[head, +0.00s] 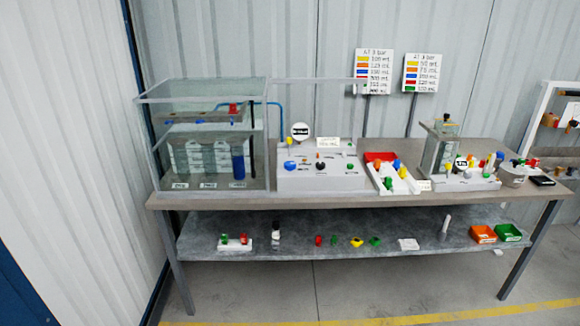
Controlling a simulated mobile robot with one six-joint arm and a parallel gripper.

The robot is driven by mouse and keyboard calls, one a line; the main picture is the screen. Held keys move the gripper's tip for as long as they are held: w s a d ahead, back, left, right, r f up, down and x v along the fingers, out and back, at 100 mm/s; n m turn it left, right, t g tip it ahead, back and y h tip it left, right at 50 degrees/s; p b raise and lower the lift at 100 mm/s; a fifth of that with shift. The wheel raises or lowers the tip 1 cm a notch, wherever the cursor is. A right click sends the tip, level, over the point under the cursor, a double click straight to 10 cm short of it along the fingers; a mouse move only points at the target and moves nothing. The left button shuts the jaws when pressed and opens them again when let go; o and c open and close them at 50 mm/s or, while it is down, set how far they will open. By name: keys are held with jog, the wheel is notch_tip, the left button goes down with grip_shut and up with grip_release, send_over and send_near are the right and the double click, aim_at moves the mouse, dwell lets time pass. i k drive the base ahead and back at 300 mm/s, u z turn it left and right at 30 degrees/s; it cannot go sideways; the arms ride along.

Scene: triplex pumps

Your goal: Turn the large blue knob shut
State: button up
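Other blue parts show farther right on the bench, so I cannot be certain which one is meant. My gripper is not in view.
The grey workbench (450,199) carries a clear tank (200,95) at left, a white tray (380,178) of coloured parts, and a smaller clear vessel (437,155). The lower shelf (300,255) holds small coloured parts and bins. The floor in front (400,290) is clear.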

aim_at(289, 166)
jog(key=z, duration=0.75)
jog(key=i, duration=1.2)
jog(key=u, duration=4.4)
jog(key=i, duration=0.1)
jog(key=z, duration=3.05)
